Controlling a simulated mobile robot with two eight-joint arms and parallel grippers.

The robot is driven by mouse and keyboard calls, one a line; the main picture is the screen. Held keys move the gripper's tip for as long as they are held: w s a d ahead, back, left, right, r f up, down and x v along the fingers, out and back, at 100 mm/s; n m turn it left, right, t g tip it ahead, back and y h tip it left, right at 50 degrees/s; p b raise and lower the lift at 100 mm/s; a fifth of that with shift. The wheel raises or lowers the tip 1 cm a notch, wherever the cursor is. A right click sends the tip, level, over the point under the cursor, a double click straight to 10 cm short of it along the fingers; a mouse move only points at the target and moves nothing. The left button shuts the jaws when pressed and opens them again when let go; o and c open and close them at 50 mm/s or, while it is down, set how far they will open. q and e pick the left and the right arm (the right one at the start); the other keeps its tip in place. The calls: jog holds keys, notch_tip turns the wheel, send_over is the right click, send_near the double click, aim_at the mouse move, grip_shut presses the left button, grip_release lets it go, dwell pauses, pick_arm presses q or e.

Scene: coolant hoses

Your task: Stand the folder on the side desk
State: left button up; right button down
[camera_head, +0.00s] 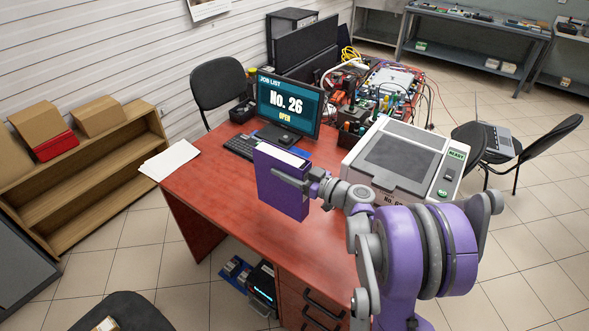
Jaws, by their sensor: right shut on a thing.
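A purple folder (274,196) with a white top edge is upright above the red-brown desk (207,183), near its front edge. My right gripper (296,180) is shut on the folder's right part, one finger lying across its broad face. The folder appears to be in the air, though the gap below it is hard to judge. My left gripper is not in view.
A monitor (290,106) and keyboard (241,147) stand behind the folder. A grey machine (402,156) is at right, beside cluttered tools. White papers (168,160) lie at the desk's left edge. The desktop left of the folder is clear. Chairs (217,84) stand around.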

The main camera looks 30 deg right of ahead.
aim_at(287, 193)
notch_tip(287, 193, down, 10)
jog(key=shift+r+b, duration=0.2)
jog(key=shift+b, duration=0.45)
jog(key=shift+s+f, duration=0.1)
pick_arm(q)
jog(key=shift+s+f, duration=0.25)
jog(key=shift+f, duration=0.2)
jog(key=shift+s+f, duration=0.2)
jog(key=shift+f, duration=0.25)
pick_arm(e)
jog(key=shift+f, duration=0.2)
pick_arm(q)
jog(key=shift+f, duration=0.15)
pick_arm(e)
jog(key=shift+c, duration=1.1)
grip_release()
jog(key=shift+r, duration=0.1)
